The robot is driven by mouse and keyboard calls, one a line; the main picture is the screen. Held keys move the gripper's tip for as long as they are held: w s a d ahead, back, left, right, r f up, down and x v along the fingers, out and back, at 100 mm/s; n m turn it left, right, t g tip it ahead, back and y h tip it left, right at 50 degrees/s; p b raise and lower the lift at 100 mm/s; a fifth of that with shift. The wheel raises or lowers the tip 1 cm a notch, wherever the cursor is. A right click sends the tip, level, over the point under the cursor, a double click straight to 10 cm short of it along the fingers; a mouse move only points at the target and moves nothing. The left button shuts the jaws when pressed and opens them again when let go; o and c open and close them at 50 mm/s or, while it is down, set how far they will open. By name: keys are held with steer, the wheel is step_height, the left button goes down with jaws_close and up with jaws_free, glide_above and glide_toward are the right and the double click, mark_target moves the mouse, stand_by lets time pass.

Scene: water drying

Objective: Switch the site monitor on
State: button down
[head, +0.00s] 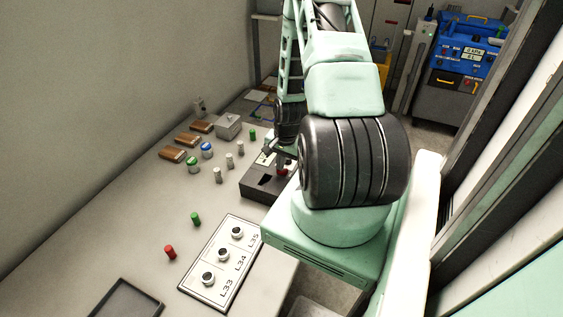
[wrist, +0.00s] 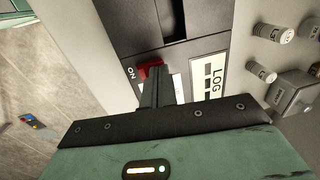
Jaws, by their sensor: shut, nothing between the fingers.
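The site monitor, a dark box (head: 262,186), stands on the bench in the head view, partly hidden by my arm. In the wrist view its dark top (wrist: 105,28) fills the upper middle, with a slot, the word ON and a white LOG label (wrist: 212,82). A red switch (wrist: 147,70) sits beside the word ON; it also shows in the head view (head: 283,171). My gripper (wrist: 154,76) is shut and empty, its tips right at the red switch and covering part of it. I cannot tell whether they touch, or which way the switch is set.
Several grey cylinders (head: 218,175) and a grey box (head: 228,126) stand left of and behind the monitor. A panel marked L33, L34, L35 (head: 211,287), a red cylinder (head: 170,252) and a green one (head: 196,219) are nearer. A wall bounds the bench at left.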

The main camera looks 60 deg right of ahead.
steer(key=shift+s+r, duration=0.1)
steer(key=shift+s, duration=0.7)
steer(key=shift+r+p, duration=0.1)
steer(key=shift+p, duration=0.2)
steer(key=shift+d+r+p, duration=0.1)
steer(key=shift+r+p, duration=0.2)
steer(key=shift+r, duration=0.1)
step_height(320, 180, up, 13)
steer(key=s, duration=0.2)
